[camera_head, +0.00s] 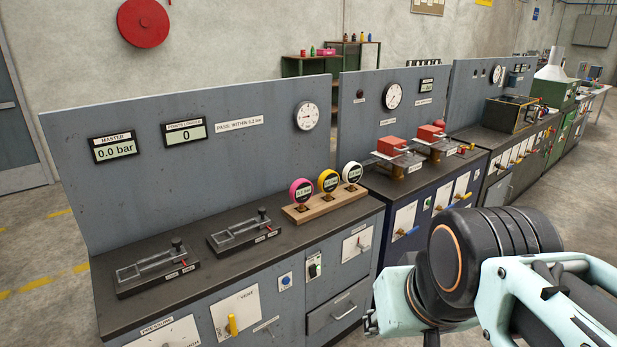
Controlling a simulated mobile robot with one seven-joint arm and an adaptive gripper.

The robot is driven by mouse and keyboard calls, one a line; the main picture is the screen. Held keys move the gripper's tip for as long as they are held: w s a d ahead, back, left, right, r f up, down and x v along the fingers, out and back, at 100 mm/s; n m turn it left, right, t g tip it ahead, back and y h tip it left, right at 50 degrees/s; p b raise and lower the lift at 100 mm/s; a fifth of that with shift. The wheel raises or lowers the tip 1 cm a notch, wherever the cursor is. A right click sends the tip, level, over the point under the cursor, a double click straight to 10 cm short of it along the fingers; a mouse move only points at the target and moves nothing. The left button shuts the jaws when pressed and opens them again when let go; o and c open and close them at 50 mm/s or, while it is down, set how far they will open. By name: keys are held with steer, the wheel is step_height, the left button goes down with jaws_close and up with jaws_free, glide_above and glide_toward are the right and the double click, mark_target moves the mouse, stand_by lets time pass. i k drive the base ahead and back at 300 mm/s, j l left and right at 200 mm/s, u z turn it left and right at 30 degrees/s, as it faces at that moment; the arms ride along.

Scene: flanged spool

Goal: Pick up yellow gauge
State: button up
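The yellow gauge (328,181) stands upright on a small wooden block (335,204) on the dark counter of the nearest grey bench. My arm fills the lower right of the picture, in front of the benches and well apart from the gauges. My gripper's fingers do not show.
Two dark clamp-like fixtures (243,230) (155,268) sit on the counter left of the gauges. A grey back panel (230,160) with displays and a dial rises behind. The counter (210,262) is clear in front of the fixtures. Further benches with red-topped devices (394,146) stand to the right.

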mark_target(329, 180)
steer(key=i+l+u, duration=0.1)
steer(key=i+l, duration=0.2)
steer(key=i, duration=0.3)
steer(key=i+l+u, duration=0.1)
steer(key=i+l, duration=0.3)
steer(key=i, duration=0.15)
steer(key=i+l+u, duration=0.1)
steer(key=i+l, duration=0.3)
steer(key=i, duration=0.15)
